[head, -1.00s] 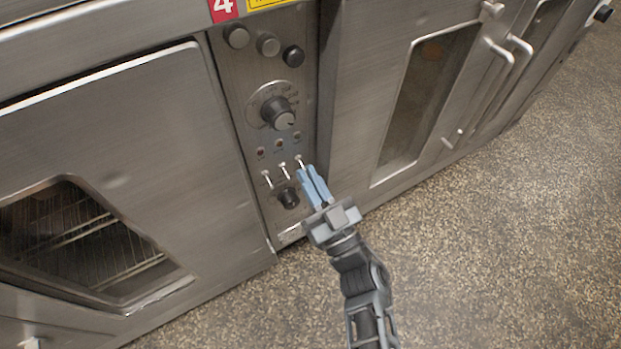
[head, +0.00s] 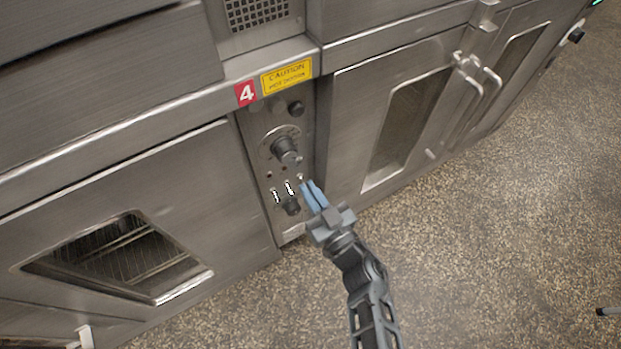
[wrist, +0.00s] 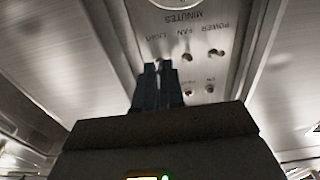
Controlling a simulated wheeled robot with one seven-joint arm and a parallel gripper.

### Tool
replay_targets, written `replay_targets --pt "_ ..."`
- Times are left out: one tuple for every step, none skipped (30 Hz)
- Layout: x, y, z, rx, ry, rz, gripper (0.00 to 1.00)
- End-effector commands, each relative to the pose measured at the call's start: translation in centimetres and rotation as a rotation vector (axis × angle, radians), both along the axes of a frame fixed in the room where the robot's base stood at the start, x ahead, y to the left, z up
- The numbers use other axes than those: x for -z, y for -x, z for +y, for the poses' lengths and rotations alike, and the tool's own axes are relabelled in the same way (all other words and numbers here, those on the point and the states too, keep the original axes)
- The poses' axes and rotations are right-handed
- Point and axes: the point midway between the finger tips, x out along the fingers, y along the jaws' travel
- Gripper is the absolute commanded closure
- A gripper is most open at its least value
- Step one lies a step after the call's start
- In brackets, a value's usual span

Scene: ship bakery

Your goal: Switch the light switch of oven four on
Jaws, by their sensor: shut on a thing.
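Oven four's control panel (head: 262,150) stands below the red "4" label (head: 246,94). A row of three small toggle switches sits low on it. The light switch (head: 301,178) is the rightmost in the head view. My gripper (head: 307,188) is shut on it with its blue fingers. In the wrist view, the fingers (wrist: 158,70) are at the upside-down "LIGHT" label and mostly hide that switch. The fan switch (wrist: 187,57) and power switch (wrist: 213,53) are free beside it. Whether the light switch is up or down cannot be told.
A black knob (head: 291,206) sits just below the switches, and a large dial (head: 285,150) above them. Oven doors with windows flank the panel, the left one (head: 130,200) close by.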

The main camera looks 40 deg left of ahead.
Motion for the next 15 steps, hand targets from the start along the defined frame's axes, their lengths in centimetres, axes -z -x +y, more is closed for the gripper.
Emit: replay_targets --pt "-1.3 -0.1 -0.1 0.002 0.025 0.011 1.00" --pt "-1.3 -0.1 -0.1 0.002 0.041 0.017 1.00" --pt "-1.4 0.0 -0.1 0.001 0.061 0.025 1.00" --pt "-1.5 0.0 -0.1 0.001 0.074 0.032 1.00" --pt "-1.6 -0.1 -0.1 0.002 0.090 0.039 1.00" --pt "-1.7 0.0 -0.1 0.002 0.110 0.047 1.00" --pt "-1.8 0.0 -0.1 0.001 0.126 0.053 1.00" --pt "-1.8 0.0 -0.1 0.001 0.141 0.059 1.00" --pt "-2.0 -0.1 -0.1 0.002 0.162 0.067 1.00" --pt "-2.0 0.0 -0.1 0.000 0.176 0.073 1.00" --pt "-2.1 0.0 -0.1 0.000 0.191 0.079 1.00" --pt "-2.2 -0.1 -0.1 0.002 0.213 0.089 1.00" --pt "-2.3 -0.1 -0.1 0.001 0.227 0.095 1.00" --pt "-2.4 -0.1 -0.1 0.001 0.243 0.101 1.00" --pt "-2.5 -0.1 0.0 0.002 0.265 0.109 1.00"
